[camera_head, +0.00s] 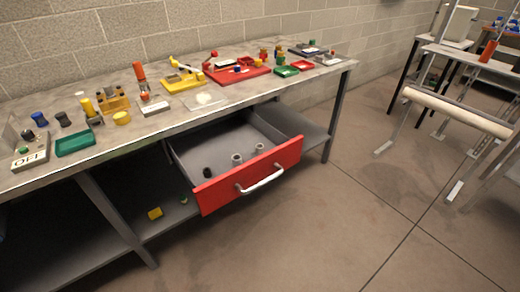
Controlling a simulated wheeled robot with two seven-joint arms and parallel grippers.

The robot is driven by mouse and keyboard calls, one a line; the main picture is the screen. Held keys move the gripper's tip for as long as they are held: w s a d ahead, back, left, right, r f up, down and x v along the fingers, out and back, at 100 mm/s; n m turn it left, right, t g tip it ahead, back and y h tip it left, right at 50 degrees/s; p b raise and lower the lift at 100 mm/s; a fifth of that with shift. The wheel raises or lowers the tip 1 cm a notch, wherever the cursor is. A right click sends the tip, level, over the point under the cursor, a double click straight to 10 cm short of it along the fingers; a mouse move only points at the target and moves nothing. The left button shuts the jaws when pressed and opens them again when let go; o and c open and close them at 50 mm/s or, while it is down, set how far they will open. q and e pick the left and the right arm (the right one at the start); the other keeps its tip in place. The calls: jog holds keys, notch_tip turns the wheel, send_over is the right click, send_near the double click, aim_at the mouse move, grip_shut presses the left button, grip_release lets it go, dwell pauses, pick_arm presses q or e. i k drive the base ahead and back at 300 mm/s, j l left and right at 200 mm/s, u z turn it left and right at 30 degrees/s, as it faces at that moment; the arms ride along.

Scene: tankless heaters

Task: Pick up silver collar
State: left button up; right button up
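Two small silver-grey cylindrical pieces stand in the open drawer; either could be the silver collar. One silver piece (237,159) is near the drawer's middle. The other silver piece (259,148) is to its right, close to the red front. The drawer (240,181) hangs under the workbench, pulled out, with a curved silver handle (262,181). Neither of my grippers shows in this view.
A dark round piece (207,172) lies at the drawer's left. The workbench (215,118) carries a green tray (76,143), a yellow fixture (181,78), a red fixture (238,73) and many small parts. A yellow block (155,213) lies on the lower shelf. The floor in front is clear.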

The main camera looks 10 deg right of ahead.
aim_at(259, 147)
jog(key=i+l+u, duration=0.15)
jog(key=l, duration=0.25)
jog(key=i+l+u, duration=0.2)
jog(key=l, duration=0.25)
jog(key=i+l+u, duration=0.15)
jog(key=l, duration=0.35)
jog(key=i+l+u, duration=0.2)
jog(key=l, duration=0.25)
jog(key=l+u, duration=0.15)
jog(key=l, duration=0.35)
jog(key=i+l+u, duration=0.2)
jog(key=l, duration=0.3)
jog(key=k, duration=0.1)
